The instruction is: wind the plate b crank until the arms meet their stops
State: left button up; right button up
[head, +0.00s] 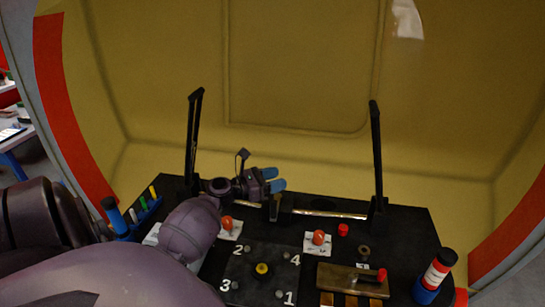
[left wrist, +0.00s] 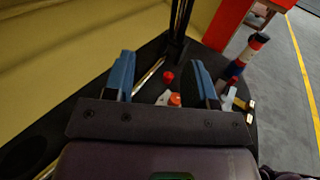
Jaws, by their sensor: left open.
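Two white plates with orange crank knobs lie on the black board: a left knob (head: 227,222) and a right knob (head: 318,238). Their letters are too small to read, so I cannot tell which is plate b. Two black arms stand nearly upright, the left arm (head: 194,135) and the right arm (head: 377,150), with a metal rod (head: 330,213) low between them. My left gripper (head: 273,179) is open and empty above the rod, between the arms. In the left wrist view an orange knob (left wrist: 175,99) shows between its blue fingers, apart from them. My right gripper is out of view.
A red knob (head: 343,230), a numbered pad with a yellow button (head: 262,268) and a brass block (head: 340,282) with a red handle share the board. A striped cylinder (head: 437,271) stands at right, a blue pen rack (head: 140,215) at left. The yellow shell wall rises behind.

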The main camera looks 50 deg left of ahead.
pick_arm(q)
notch_tip(320, 180, up, 7)
jog(key=p, duration=0.1)
jog(key=shift+f, duration=0.15)
